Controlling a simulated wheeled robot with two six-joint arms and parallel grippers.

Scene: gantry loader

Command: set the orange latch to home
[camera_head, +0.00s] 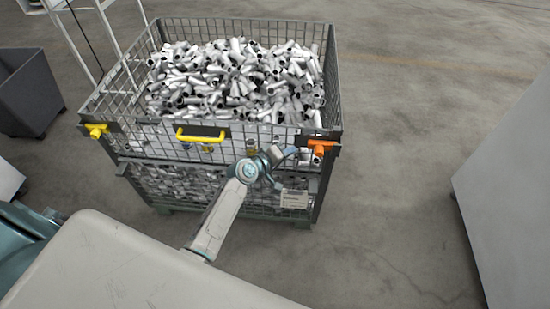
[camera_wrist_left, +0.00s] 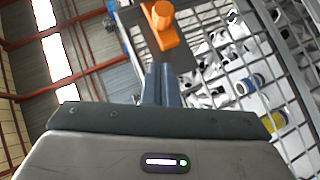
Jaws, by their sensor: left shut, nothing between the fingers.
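The orange latch (camera_head: 321,145) sits on a dark plate at the right end of the wire cage's front top rail. In the left wrist view the orange latch (camera_wrist_left: 160,22) shows just beyond my fingertips, its knob pointing towards the camera. My left gripper (camera_head: 290,152) is just left of the latch in the head view. Its fingers (camera_wrist_left: 161,70) are shut with nothing between them. Whether the fingertips touch the latch I cannot tell. My right gripper is not in view.
The wire cage (camera_head: 335,90) is full of metal pipe fittings. A yellow handle (camera_head: 201,135) and a yellow latch (camera_head: 96,131) are on its front. A dark bin (camera_head: 28,90) stands left, a grey block (camera_head: 515,180) right. Floor between cage and block is clear.

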